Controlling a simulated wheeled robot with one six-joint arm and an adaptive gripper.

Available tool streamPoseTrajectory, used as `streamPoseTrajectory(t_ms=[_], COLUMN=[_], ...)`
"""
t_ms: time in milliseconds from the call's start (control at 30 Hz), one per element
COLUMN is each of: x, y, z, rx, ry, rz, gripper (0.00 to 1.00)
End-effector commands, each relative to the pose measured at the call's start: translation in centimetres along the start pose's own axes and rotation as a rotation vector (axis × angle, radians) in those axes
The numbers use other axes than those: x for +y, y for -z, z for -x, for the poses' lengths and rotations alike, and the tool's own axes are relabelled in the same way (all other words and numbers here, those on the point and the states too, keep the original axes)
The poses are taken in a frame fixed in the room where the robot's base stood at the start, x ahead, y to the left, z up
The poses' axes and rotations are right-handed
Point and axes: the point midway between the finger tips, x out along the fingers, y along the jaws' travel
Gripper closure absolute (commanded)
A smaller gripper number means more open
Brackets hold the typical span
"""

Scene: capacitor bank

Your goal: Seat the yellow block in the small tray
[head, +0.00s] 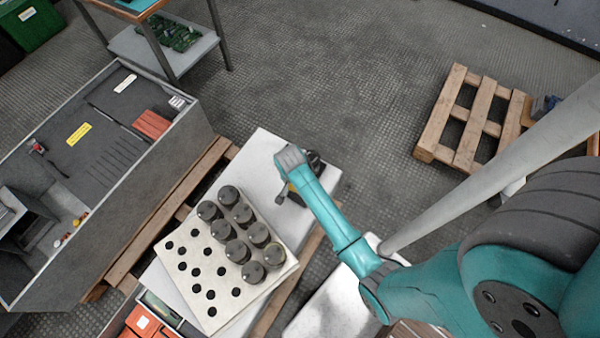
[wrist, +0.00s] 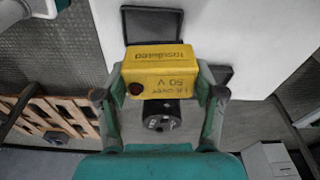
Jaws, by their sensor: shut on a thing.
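The yellow block (wrist: 160,70) with dark lettering and a dark red spot is between the fingers of my gripper (wrist: 160,82) in the wrist view. The fingers press on its left and right sides. A dark square tray (wrist: 130,22) lies on the white surface just beyond the block, its near part hidden by the block. In the head view my gripper (head: 297,183) is over the right part of the white tabletop (head: 262,146). I cannot tell whether the block touches anything below.
A white holed board (head: 186,284) with several dark cylinders (head: 223,230) stands left of my gripper. A dark round part (wrist: 160,115) shows just below the block in the wrist view. A grey cabinet (head: 180,140) is at left, a wooden pallet (head: 471,118) at right.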

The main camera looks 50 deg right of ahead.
Motion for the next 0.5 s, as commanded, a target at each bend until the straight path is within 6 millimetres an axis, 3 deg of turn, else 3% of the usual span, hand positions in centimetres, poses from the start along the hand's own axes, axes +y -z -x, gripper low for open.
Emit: streamPoseTrajectory(t_ms=[133,500], x=[1.1,1.2], y=[0.4,0.1], z=[-0.6,-2.8], rx=[0.005,0.005], ry=[-0.011,-0.014], rz=[-0.094,-0.109], gripper=[0.79,0.79])
